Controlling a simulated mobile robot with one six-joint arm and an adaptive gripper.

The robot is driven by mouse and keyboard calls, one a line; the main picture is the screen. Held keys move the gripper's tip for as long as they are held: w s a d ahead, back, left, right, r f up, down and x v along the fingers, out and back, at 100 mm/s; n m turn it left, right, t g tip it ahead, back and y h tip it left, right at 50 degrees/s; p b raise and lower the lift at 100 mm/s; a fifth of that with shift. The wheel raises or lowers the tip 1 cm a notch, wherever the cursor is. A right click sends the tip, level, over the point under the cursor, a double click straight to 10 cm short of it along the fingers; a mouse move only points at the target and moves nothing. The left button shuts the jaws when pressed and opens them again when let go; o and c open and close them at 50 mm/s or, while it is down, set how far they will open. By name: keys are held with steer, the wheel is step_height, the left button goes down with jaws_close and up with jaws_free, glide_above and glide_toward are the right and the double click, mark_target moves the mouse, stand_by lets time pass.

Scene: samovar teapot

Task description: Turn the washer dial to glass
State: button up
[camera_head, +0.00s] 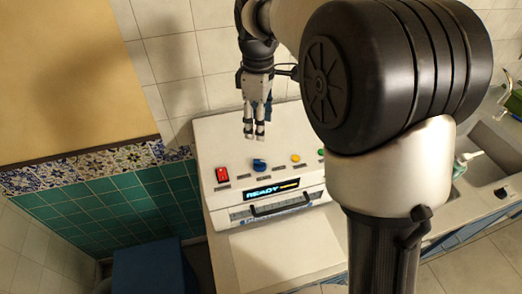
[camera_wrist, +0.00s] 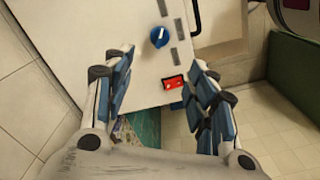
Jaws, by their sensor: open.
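The washer (camera_head: 270,160) is a white box machine with a lit display reading READY (camera_head: 271,190) and a dark front handle (camera_head: 280,207). Its blue dial (camera_head: 259,165) sits on the sloped panel between a red switch (camera_head: 222,174) and a yellow button (camera_head: 296,158). In the wrist view the blue dial (camera_wrist: 159,37) shows a pale mark, and the red switch (camera_wrist: 173,82) is nearer to me. My gripper (camera_head: 254,135) is above the back of the washer, fingers pointing down, apart from the dial. It is open and empty; the wrist view shows its blue-padded fingers (camera_wrist: 165,95) spread apart.
A green button (camera_head: 321,153) is at the panel's right, partly hidden by my arm. A sink (camera_head: 485,160) with a tap is at the far right. A tiled wall stands behind and left. A blue box (camera_head: 150,272) is at lower left. The counter in front is clear.

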mark_target(260, 160)
step_height(260, 160, down, 15)
steer(key=b, duration=0.2)
steer(key=shift+f+b, duration=0.1)
steer(key=shift+b, duration=0.25)
steer(key=c, duration=1.1)
steer(key=shift+m, duration=0.4)
steer(key=m+p, duration=0.2)
steer(key=m, duration=0.3)
steer(key=shift+w, duration=0.1)
steer(key=m+p, duration=0.1)
steer(key=m, duration=0.5)
steer(key=shift+d+p, duration=0.1)
steer(key=shift+p, duration=0.2)
